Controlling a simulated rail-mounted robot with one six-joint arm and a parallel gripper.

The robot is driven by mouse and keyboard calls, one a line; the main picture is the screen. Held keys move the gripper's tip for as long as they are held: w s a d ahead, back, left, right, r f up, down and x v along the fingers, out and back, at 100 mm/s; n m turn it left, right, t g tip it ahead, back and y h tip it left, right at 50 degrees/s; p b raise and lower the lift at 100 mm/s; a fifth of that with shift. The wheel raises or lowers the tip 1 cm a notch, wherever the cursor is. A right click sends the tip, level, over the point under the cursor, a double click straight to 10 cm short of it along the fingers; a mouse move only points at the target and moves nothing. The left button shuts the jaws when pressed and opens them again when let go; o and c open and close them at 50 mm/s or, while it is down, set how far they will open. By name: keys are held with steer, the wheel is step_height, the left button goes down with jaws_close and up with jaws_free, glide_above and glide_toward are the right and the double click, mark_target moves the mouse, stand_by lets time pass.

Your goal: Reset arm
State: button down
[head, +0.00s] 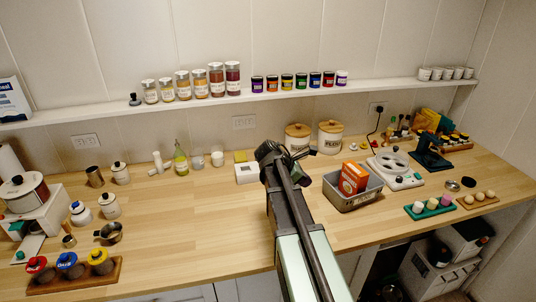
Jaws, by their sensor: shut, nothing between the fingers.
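My arm reaches up from the bottom middle over the wooden counter (190,235). Its dark far end lies in front of the back part of the counter. My gripper (304,153) is small and dark at that end, shut and empty, just in front of the lidded canisters. Its fingers are hard to make out against the arm. My arm hides part of the counter behind it.
A grey bin (345,198) with an orange box (352,181) stands close right of my arm. A white box (247,173) stands close left. A white shelf (210,101) with several jars runs above. Bare counter lies left of my arm.

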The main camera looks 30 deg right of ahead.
steer(key=s+a+f+m+t+y, duration=0.1)
steer(key=s+a+m+y, duration=0.2)
steer(key=a, duration=0.7)
steer(key=s+a+f+m+y, duration=0.2)
steer(key=s+a+m, duration=0.2)
steer(key=a, duration=0.6)
steer(key=s+a+f+m+t+y, duration=0.1)
steer(key=s+a+f+m+y, duration=0.1)
steer(key=a+m, duration=0.5)
steer(key=s+a+y, duration=0.1)
steer(key=a, duration=0.2)
steer(key=shift+s+a+m+t+y, duration=0.15)
steer(key=shift+s+m+t+y, duration=0.15)
